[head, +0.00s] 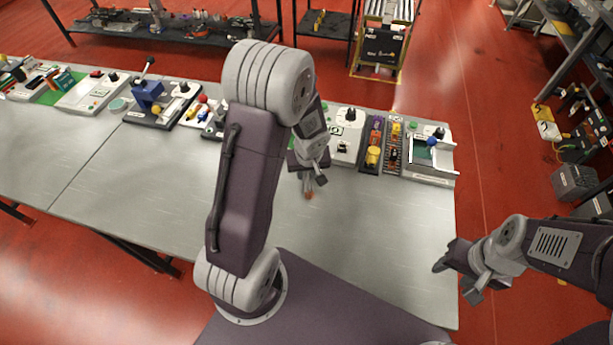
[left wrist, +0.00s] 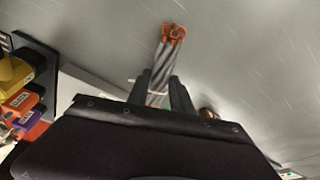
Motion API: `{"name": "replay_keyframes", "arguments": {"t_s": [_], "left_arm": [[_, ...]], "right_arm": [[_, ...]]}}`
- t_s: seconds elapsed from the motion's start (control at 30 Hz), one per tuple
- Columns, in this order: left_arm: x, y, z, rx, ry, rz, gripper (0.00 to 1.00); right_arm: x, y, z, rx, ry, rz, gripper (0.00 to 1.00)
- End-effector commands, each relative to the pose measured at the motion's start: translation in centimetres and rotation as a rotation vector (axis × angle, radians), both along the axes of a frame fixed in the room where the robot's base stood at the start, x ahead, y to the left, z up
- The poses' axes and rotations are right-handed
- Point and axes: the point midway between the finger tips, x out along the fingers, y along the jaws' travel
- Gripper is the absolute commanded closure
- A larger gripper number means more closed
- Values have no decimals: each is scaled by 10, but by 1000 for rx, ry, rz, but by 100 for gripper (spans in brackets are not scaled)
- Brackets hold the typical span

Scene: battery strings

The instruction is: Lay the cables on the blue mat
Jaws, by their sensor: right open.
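My left gripper (head: 308,180) is over the middle of the grey table. In the left wrist view its fingers (left wrist: 160,90) are closed on a grey striped cable bundle (left wrist: 160,68) with orange ends (left wrist: 173,33). The orange end (head: 308,195) also shows just below the gripper in the head view. The rest of the bundle is hidden by the gripper. My right gripper (head: 456,283) is open and empty off the table's right edge. I cannot make out a blue mat in either view.
The table (head: 370,240) is clear in front. Along its back edge stand several devices, including a blue clamp unit (head: 148,95), a panel with a knob (head: 346,135), a rack of coloured parts (head: 374,145) and a grey tray unit (head: 430,158). Shelves stand behind and at right.

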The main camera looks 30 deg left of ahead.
Motion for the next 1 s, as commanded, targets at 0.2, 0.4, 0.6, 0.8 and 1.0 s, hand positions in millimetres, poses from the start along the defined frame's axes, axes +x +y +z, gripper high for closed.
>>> {"name": "replay_keyframes", "arguments": {"t_s": [0.2, 0.4, 0.6, 0.8, 1.0], "left_arm": [[0, 0, 0, 1, -1, 0, 100], [0, 0, 3, 1, -1, 0, 100], [1, 0, 30, 0, -4, 1, 100], [-3, -29, 56, 0, -6, -8, 100], [-10, -72, 82, -1, -4, -7, 100]], "right_arm": [[0, 0, 0, 0, 0, 0, 51], [0, 0, 1, 0, 0, 0, 51], [0, 0, 16, 0, 0, 0, 51], [0, 0, 10, 0, 0, 0, 51], [0, 0, 4, 0, 0, 0, 51]]}}
